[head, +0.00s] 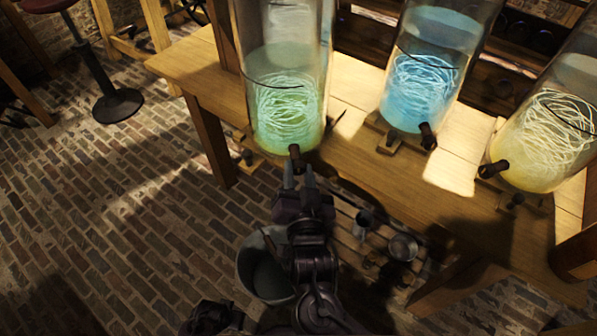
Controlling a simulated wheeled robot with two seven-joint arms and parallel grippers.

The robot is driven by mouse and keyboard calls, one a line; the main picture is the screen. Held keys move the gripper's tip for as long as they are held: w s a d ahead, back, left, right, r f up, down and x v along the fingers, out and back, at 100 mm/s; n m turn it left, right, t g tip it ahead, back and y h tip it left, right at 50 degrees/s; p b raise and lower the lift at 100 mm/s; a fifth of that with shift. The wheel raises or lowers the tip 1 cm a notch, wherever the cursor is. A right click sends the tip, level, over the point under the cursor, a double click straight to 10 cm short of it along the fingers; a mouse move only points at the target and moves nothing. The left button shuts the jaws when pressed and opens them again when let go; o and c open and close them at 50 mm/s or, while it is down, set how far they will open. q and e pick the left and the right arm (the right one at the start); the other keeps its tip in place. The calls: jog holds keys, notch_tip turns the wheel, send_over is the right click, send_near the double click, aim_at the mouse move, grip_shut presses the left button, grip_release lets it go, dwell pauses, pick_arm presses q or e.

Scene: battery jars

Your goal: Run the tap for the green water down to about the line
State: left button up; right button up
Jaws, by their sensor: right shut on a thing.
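The glass jar of green water (288,115) stands on the wooden bench at the left of the three jars, with pale coiled strands inside. A dark curved line (290,86) marks its glass, and the water's surface seems to lie above it. Its dark tap (296,156) sticks out low at the front. My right gripper (298,174) reaches up from below and is shut on the tap. Whether water flows is not clear. A grey bucket (252,272) stands below, partly hidden by my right arm. My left gripper (210,318) is a dark shape at the bottom edge, fingers unclear.
A blue-water jar (418,92) and a yellowish-water jar (545,145), each with a tap, stand farther right on the bench (190,68). A metal pan (403,247) and a cup (363,219) are on a low slatted shelf. Brick floor at left is clear near a stool (117,104).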

pick_arm(q)
jog(key=shift+f, duration=0.1)
pick_arm(e)
jog(key=shift+d+m, duration=0.1)
jog(key=shift+m, duration=0.2)
pick_arm(q)
jog(key=shift+w, duration=0.15)
pick_arm(e)
jog(key=o, duration=1)
jog(key=shift+c, duration=0.2)
pick_arm(q)
jog(key=shift+d, duration=0.1)
pick_arm(e)
jog(key=shift+s, duration=0.1)
pick_arm(q)
jog(key=shift+s+f, duration=0.2)
jog(key=shift+s, duration=0.3)
pick_arm(e)
jog(key=s, duration=0.7)
jog(key=shift+s+d+r, duration=0.15)
jog(key=shift+s+d, duration=0.15)
jog(key=shift+d, duration=0.05)
